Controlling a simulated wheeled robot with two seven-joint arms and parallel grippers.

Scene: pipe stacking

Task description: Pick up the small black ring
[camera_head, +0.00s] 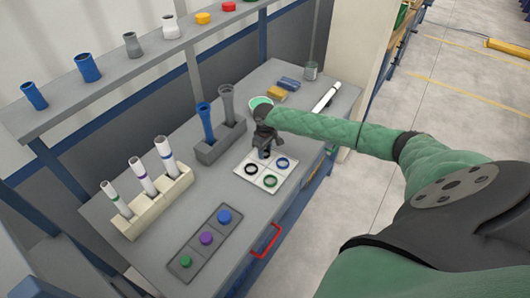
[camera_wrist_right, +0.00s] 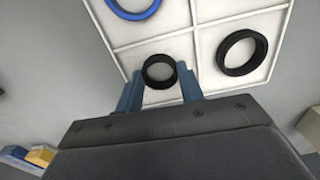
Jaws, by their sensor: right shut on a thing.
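The small black ring (camera_wrist_right: 160,71) sits between the two blue fingertips of my right gripper (camera_wrist_right: 160,88) in the wrist view. The fingers are shut on it, one on each side. It is over its compartment of the white tray (camera_wrist_right: 212,12); I cannot tell whether it still touches the tray. In the head view my right gripper (camera_head: 266,152) points down over the tray's back part and mostly hides the small ring. A larger black ring (camera_wrist_right: 242,52) lies in the neighbouring compartment. My left gripper is not in view.
A blue ring (camera_head: 283,162) and a green ring (camera_head: 270,181) lie in other tray compartments. A grey holder (camera_head: 208,153) with two upright pipes and a cream rack (camera_head: 153,212) of tubes stand left of the tray. A button panel (camera_head: 200,250) is in front.

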